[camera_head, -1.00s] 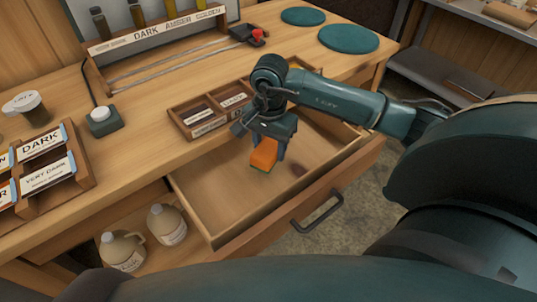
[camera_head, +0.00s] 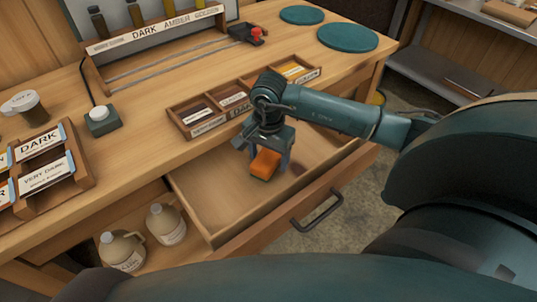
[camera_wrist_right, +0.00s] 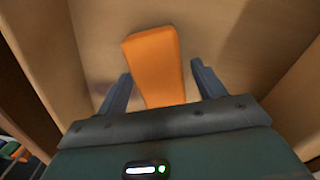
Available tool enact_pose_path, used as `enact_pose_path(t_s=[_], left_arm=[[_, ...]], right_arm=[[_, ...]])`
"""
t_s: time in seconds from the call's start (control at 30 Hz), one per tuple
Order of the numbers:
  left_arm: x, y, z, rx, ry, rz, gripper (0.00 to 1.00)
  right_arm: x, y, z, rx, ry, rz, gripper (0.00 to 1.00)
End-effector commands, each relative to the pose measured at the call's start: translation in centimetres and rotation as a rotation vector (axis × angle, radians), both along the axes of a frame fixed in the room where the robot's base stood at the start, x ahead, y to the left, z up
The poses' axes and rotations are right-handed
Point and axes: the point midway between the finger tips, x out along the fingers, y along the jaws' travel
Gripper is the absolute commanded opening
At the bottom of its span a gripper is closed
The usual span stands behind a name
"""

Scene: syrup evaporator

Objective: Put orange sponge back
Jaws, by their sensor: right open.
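The orange sponge (camera_head: 265,164) is in the open wooden drawer (camera_head: 222,200), below and between the fingers of my right gripper (camera_head: 268,160). In the right wrist view the sponge (camera_wrist_right: 155,62) lies between the two open fingers (camera_wrist_right: 160,88), with a gap on each side, and extends past their tips. It appears to rest on the drawer floor, though its contact there is hidden. My left gripper is not in view.
A divided wooden tray with label cards (camera_head: 215,122) stands on the counter just behind the drawer. The drawer's front carries a dark handle (camera_head: 317,210). Two beige jugs (camera_head: 122,251) stand on the shelf at lower left. The drawer's left part is empty.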

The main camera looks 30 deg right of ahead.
Motion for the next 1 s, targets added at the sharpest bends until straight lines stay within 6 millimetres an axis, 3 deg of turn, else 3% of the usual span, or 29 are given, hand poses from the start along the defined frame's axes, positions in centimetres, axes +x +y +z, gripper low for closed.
enact_pose_path(t_s=[0.3,0.7,1.0], left_arm=[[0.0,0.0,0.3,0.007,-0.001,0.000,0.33],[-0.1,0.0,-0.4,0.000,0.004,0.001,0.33],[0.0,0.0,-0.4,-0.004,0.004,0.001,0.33]], right_arm=[[0.1,0.0,0.9,0.000,-0.003,0.001,0.69],[0.1,0.0,9.0,0.000,-0.006,0.001,0.69],[0.0,0.0,12.2,0.000,-0.001,0.000,0.69]])
